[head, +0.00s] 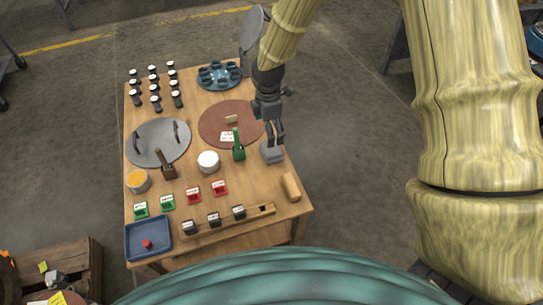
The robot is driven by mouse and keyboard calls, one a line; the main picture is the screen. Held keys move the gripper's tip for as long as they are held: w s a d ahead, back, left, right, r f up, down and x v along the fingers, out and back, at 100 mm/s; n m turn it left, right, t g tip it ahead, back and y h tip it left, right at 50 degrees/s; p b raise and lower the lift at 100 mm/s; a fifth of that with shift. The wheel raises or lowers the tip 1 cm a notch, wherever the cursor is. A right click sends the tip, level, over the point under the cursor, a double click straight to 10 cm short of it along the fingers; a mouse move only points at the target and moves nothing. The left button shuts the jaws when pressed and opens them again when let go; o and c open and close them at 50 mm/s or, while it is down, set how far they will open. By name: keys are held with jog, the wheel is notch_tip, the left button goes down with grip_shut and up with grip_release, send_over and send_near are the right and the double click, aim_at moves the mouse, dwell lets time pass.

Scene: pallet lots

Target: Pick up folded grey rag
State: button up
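The folded grey rag (271,154) is a small grey block-like bundle near the right edge of the wooden table. My gripper (275,141) points down at it from the far side. Its two dark fingers show a gap between them, and the tips overlap the rag's far upper edge in the head view. I cannot tell whether they touch it. The rag rests on the table, or very close to it.
A brown round mat (213,127) and a green-handled tool (238,150) are left of the rag. A wooden block (291,187) lies nearer the front. A white round container (208,162) and several small coloured holders stand further left. Bare tabletop (262,187) lies in front of the rag.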

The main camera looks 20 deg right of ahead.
aim_at(271, 149)
notch_tip(271, 149, down, 6)
jog(key=shift+r+b, duration=0.25)
jog(key=shift+b, duration=0.4)
jog(key=shift+w+d+f+b, duration=0.15)
jog(key=shift+f+b, duration=0.2)
jog(key=shift+f, duration=0.5)
jog(key=shift+s+d+f+b, duration=0.15)
jog(key=shift+f+b, duration=0.15)
jog(key=shift+f, duration=0.6)
jog(key=shift+w+d+f+b, duration=0.15)
jog(key=shift+f+b, duration=0.2)
jog(key=shift+f, duration=0.5)
jog(key=c, duration=1.1)
jog(key=shift+o, duration=0.2)
jog(key=shift+r+p, duration=0.3)
jog(key=shift+r, duration=0.3)
jog(key=r, duration=0.1)
jog(key=r+p, duration=0.1)
jog(key=shift+s+a+r, duration=0.15)
jog(key=shift+s+r, duration=0.15)
jog(key=shift+r, duration=0.05)
jog(key=s+a, duration=0.2)
jog(key=s, duration=0.2)
jog(key=s+a+p, duration=0.1)
jog(key=s+a, duration=0.2)
jog(key=s, duration=0.1)
jog(key=s+a+r+p, duration=0.1)
jog(key=s+a, duration=0.2)
jog(key=s, duration=0.2)
jog(key=shift+r, duration=0.1)
